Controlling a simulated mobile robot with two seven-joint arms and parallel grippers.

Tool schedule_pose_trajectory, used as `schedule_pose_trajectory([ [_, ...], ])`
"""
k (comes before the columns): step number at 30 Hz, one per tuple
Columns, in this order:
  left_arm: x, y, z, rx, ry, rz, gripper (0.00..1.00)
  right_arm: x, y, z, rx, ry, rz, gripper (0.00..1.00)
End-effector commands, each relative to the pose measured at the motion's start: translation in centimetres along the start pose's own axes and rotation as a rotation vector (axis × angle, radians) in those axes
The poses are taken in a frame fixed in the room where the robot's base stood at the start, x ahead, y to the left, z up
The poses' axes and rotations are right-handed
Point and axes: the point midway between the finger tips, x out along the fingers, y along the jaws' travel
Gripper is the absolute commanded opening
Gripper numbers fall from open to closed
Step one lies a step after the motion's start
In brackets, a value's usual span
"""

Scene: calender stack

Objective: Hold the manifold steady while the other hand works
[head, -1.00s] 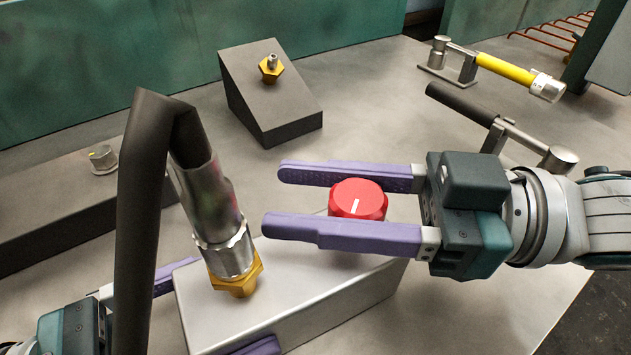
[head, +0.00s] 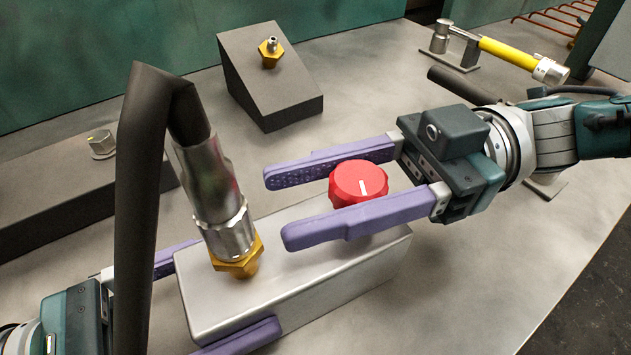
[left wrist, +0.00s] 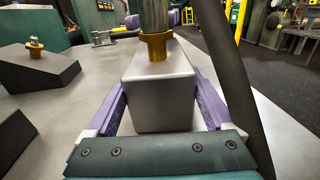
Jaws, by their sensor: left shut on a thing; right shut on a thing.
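The manifold (head: 300,285) is a pale metal block on the table, with a brass hex fitting (head: 240,262) and a red knob (head: 358,183) on top. A metal hose coupling (head: 213,195) with a dark hose stands on the fitting. My left gripper (head: 220,292) is shut on the manifold, one purple finger along each long side; the left wrist view also shows the manifold (left wrist: 160,95) between both fingers. My right gripper (head: 275,207) is shut on the red knob, its fingers on either side. The hose hides part of the left gripper in the head view.
A dark wedge block (head: 262,95) with a brass fitting (head: 270,52) stands behind the manifold. A yellow-handled tool (head: 510,58) is at the back right. The table front right is clear.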

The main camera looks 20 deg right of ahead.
Motion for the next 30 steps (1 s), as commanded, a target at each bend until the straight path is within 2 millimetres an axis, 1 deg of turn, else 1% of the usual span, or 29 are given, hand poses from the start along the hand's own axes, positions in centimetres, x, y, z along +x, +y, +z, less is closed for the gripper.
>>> schedule_pose_trajectory([
  [7, 0.05, -0.07, -0.06, 0.001, 0.002, -0.002, 0.0, 0.07, -0.02, -0.06, 0.0, 0.002, -0.001, 0.0],
  [8, 0.05, -0.07, -0.06, 0.001, 0.002, -0.002, 0.0, 0.07, -0.02, -0.06, 0.0, 0.002, -0.001, 0.51],
  [15, 0.03, -0.06, -0.05, 0.001, 0.002, -0.002, 0.0, 0.03, 0.0, -0.03, 0.0, 0.001, 0.0, 0.78],
  [16, 0.03, -0.06, -0.05, 0.001, 0.002, -0.002, 0.0, 0.03, 0.0, -0.02, 0.0, 0.001, 0.001, 0.8],
  [27, 0.01, -0.05, -0.05, 0.001, 0.002, -0.002, 0.0, -0.01, 0.01, 0.0, 0.0, 0.0, 0.001, 0.8],
  [30, 0.01, -0.05, -0.04, 0.001, 0.002, -0.002, 0.0, -0.34, 0.04, 0.04, 0.0, -0.001, 0.003, 0.8],
])
